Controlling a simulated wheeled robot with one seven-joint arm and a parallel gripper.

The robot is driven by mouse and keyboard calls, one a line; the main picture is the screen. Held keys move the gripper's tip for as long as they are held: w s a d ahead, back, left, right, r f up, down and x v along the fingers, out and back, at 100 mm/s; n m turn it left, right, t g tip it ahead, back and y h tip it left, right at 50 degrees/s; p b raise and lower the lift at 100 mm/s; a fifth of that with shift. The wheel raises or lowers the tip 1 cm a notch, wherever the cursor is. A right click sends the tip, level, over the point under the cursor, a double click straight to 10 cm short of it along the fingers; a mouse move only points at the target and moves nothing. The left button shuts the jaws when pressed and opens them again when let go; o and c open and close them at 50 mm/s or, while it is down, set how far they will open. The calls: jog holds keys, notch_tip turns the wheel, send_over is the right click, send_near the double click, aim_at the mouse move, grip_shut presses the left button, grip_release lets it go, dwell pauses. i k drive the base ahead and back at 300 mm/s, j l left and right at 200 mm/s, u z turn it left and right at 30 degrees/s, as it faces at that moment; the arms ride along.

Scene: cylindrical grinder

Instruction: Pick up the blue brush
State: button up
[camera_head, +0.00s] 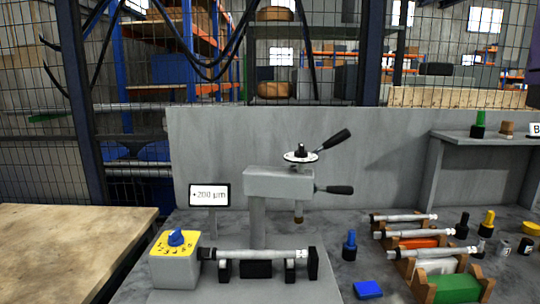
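The blue brush (349,245) appears to be the small upright piece with a blue top and a dark lower part. It stands on the grey bench, right of the grinder's workpiece and left of the row of shafts. Nothing touches it and it is unobstructed in the head view. My gripper is not in view.
The grinder (264,184) with levers and a horizontal shaft (262,254) stands left of the brush. A flat blue block (367,289) lies in front. Shafts on coloured supports (412,234) are close on the right. A grey panel (390,150) rises behind. A wooden table (70,240) is far left.

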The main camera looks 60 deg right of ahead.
aim_at(350, 244)
jog(key=z, duration=1.55)
